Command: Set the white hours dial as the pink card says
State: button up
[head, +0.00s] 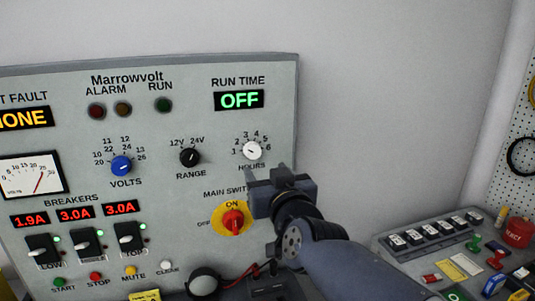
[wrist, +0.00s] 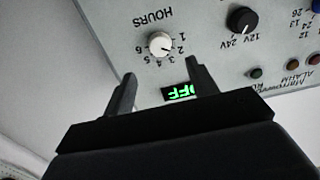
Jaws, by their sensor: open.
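The white hours dial (head: 252,151) is a small round knob at the right of the grey panel, with numbers from 1 to 6 around its upper side. It also shows in the wrist view (wrist: 160,44), where the panel appears upside down. I cannot clearly read which number its pointer faces. My gripper (head: 281,176) is open, with its fingers apart, in front of the panel and just to the lower right of the dial in the head view. In the wrist view the dial appears between and beyond the fingertips (wrist: 159,70), with nothing held. I cannot make out a pink card.
The run time display (head: 239,100) reads OFF above the dial. The black range knob (head: 190,157) and blue volts knob (head: 121,165) are to its left. The red main switch (head: 233,221) is below. A sloped console (head: 440,235) with buttons stands at the right.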

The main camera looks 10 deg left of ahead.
aim_at(254, 154)
jog(key=x, duration=0.9)
jog(key=shift+w+a+p, duration=0.1)
jog(key=shift+w+p, duration=0.2)
jog(key=shift+p, duration=0.05)
jog(key=shift+c, duration=0.2)
jog(key=c, duration=0.9)
